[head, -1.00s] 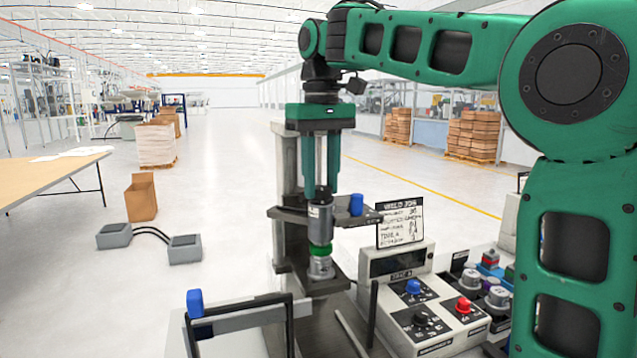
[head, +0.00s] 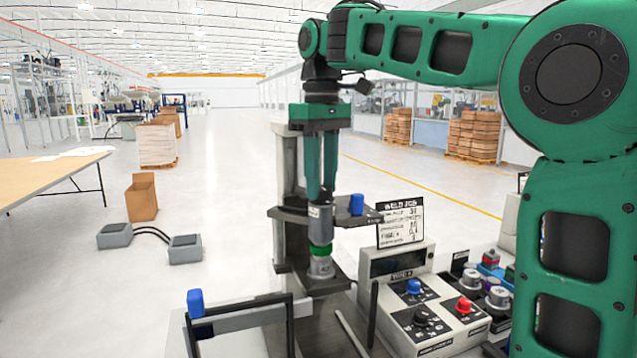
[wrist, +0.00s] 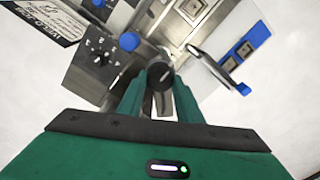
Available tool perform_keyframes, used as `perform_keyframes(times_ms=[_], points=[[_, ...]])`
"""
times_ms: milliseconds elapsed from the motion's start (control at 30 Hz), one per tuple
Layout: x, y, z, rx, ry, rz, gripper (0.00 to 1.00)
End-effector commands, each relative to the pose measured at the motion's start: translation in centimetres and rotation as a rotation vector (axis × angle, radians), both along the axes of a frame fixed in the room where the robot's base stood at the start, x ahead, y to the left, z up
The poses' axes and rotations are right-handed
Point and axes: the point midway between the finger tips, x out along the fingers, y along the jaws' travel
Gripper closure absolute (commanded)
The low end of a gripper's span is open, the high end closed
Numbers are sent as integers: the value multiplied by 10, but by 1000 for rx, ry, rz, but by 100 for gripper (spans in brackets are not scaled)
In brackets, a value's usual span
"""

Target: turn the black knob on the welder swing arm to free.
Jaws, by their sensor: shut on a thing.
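The welder swing arm (head: 290,215) is a dark horizontal arm on the grey column. A grey cylinder (head: 320,222) with a small label stands at it, with a green ring below. My gripper (head: 321,198) points straight down at the cylinder's top. In the wrist view, the round black knob (wrist: 160,74) lies between the fingertips of my gripper (wrist: 160,84), which is shut on it. The head view hides the knob behind the fingers. I cannot read the knob's setting.
A blue handle (head: 356,204) stands on the arm just right of my fingers. A weld job card (head: 401,222) and a control box (head: 430,310) with blue, black and red knobs stand to the right. A blue-topped lever (head: 195,302) is at front left.

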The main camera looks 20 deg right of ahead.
Motion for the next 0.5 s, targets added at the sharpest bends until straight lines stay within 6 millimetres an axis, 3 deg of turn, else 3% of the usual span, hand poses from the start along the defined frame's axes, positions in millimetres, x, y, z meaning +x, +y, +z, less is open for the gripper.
perform_keyframes(times_ms=[67, 100, 133, 500], points=[[2, 0, 1, 2, -8, -2, 90], [2, 0, 1, 2, -7, -2, 59], [2, 0, 1, 2, -7, -2, 51], [1, 0, 3, 1, -4, -2, 49]])
